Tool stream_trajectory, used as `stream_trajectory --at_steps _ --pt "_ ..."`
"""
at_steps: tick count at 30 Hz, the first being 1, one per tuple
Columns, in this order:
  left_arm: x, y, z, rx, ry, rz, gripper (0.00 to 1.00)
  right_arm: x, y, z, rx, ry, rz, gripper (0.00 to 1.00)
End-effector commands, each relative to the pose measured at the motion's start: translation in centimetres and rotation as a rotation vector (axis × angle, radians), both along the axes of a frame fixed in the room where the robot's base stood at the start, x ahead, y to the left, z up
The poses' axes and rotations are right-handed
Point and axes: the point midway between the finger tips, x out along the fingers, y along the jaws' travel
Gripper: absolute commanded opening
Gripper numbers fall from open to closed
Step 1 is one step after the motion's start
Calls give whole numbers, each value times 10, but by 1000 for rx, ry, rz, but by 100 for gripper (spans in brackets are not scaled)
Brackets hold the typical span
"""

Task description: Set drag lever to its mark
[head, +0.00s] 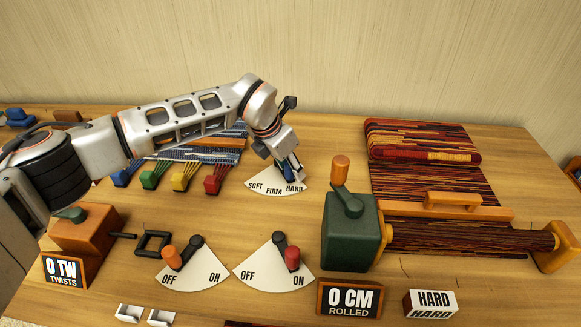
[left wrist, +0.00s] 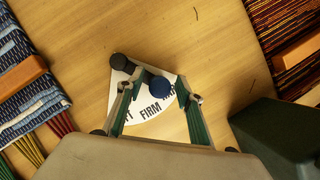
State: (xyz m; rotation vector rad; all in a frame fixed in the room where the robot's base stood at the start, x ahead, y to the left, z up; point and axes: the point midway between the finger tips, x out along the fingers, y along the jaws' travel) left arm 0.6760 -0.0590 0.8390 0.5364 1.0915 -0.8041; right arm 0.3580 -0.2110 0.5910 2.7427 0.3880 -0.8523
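The drag lever is a blue round knob (left wrist: 160,88) on a white fan-shaped dial (left wrist: 150,126) marked SOFT, FIRM and HARD, with a dark pivot at the dial's corner. The lever leans toward the HARD side. The dial also shows in the head view (head: 268,186), where my gripper hides much of the lever. My left gripper (left wrist: 158,84) is open above the dial, its fingers on either side of the knob with gaps visible. In the head view it points down (head: 289,172). My right gripper is not in view.
A green crank box (head: 350,232) with a roller and striped weave stands to the right. A white sign reads HARD (head: 432,304), beside a 0 CM ROLLED sign (head: 348,299). Two OFF/ON dials (head: 275,268) lie in front. Coloured yarn bundles (head: 183,177) lie left of the gripper.

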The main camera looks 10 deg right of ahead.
Motion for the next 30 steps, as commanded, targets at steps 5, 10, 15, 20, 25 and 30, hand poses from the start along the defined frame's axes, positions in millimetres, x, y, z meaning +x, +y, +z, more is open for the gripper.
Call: stream_trajectory --at_steps 5,10,15,20,25,30 --pt "-4 8 24 0 -5 1 36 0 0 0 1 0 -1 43" --pt "-13 19 57 0 -5 -1 36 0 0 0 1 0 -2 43" --pt "-21 28 86 0 -3 0 36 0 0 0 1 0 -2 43" --pt "-25 33 102 -1 -2 -1 36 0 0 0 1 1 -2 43" --pt "-27 36 108 0 0 1 36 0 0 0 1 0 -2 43" --pt "-27 35 108 0 0 1 36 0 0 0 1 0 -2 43"
